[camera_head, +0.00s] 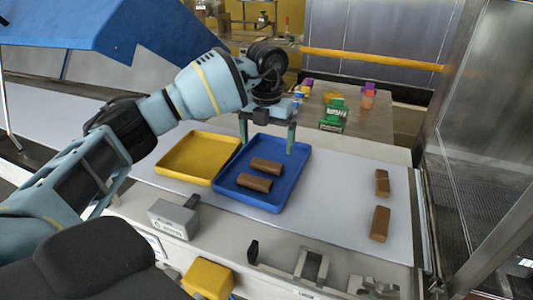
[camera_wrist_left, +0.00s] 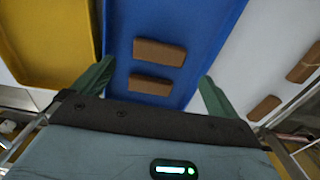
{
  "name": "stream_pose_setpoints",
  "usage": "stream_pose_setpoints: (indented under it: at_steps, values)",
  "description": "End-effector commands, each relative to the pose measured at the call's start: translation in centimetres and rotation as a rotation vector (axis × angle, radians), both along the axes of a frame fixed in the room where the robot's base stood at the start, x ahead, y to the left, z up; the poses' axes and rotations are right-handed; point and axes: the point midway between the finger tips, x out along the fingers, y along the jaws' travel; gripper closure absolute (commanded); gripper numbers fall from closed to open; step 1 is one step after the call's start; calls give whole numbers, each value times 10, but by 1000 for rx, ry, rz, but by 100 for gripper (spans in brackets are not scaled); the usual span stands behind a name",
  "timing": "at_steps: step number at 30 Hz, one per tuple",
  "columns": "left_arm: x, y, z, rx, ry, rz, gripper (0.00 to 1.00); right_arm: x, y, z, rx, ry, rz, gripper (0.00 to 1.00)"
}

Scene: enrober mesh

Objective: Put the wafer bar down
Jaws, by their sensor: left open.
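My left gripper (camera_head: 267,134) is open and empty, above the far part of the blue tray (camera_head: 277,203). Its green fingers also show in the left wrist view (camera_wrist_left: 152,82), spread wide on either side of the bars. Two brown wafer bars lie apart in the blue tray: the farther one (camera_head: 266,165) and the nearer one (camera_head: 254,182). Both show in the left wrist view, one lower (camera_wrist_left: 150,84) and one higher (camera_wrist_left: 160,52). Two more brown bars lie on the white surface at the right, one farther (camera_head: 382,182) and one nearer (camera_head: 380,223). My right gripper is not in view.
An empty yellow tray (camera_head: 168,170) stands directly left of the blue tray. The white surface (camera_head: 330,200) between the blue tray and the right-hand bars is clear. A grey box (camera_head: 173,218) sits at the front edge. A metal-framed panel (camera_head: 480,150) stands at the right.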

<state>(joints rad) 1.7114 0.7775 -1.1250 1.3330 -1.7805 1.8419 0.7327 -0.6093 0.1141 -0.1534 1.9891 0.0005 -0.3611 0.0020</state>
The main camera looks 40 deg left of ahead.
Motion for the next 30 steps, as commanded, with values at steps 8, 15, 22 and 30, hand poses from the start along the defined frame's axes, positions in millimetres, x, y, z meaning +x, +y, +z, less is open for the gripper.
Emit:
stream_pose_setpoints:
  at_steps: [8, 15, 22, 30]
  values:
    - [1, 0, 45, -1, -1, 1, 2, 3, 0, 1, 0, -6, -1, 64]
    - [0, 0, 57, 0, 1, 0, 2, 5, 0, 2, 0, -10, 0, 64]
    - [0, 0, 57, 0, 1, 0, 2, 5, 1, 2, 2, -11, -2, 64]
    - [0, 0, 57, 0, 1, 0, 2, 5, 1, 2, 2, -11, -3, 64]
